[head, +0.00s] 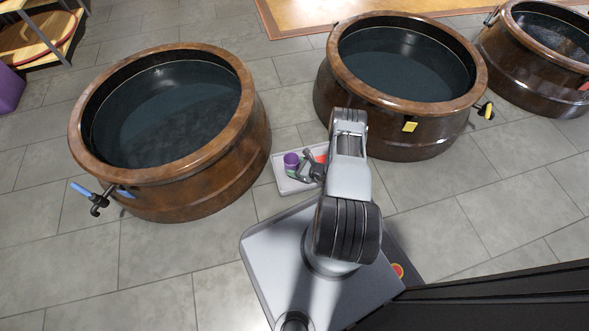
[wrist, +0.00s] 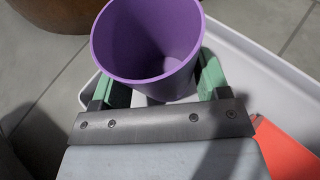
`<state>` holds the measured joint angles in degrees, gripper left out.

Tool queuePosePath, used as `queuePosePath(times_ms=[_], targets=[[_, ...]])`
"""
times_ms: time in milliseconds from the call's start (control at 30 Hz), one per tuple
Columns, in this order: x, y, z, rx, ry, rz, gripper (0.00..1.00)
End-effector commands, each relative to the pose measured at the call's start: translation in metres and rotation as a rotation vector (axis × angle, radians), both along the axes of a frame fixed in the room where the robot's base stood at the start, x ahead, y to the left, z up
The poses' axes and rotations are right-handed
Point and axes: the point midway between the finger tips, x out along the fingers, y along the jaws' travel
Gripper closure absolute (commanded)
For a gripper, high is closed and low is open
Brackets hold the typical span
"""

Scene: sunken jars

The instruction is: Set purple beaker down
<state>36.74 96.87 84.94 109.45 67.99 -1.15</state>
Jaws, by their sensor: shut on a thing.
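The purple beaker (wrist: 150,75) is upright, with its open mouth facing the camera in the wrist view. My gripper (wrist: 155,85) is shut on it, with a green finger on each side. In the head view the beaker (head: 291,160) shows small, over the white tray (head: 290,186), beside my gripper (head: 308,170). The tray also shows in the wrist view (wrist: 255,62), behind and below the beaker. I cannot tell whether the beaker's base touches the tray.
A red-orange thing (wrist: 290,148) lies in the tray at the right. Large brown jars with dark liquid stand to the left (head: 200,190), behind (head: 400,140) and far right (head: 545,80). A blue-handled tap (head: 90,198) juts from the left jar. Grey tiled floor (head: 480,190) lies open at the right.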

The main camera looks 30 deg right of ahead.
Motion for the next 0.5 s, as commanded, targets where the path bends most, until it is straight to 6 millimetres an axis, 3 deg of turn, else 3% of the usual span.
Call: queuePosePath(times_ms=[33,467,500], targets=[[0.0001,-0.0005,-0.0089,0.000,0.000,-0.001,0.63],[0.0002,0.0000,-0.0100,0.000,0.000,0.001,0.63],[0.0004,-0.0001,-0.0093,0.000,0.000,0.001,0.27]])
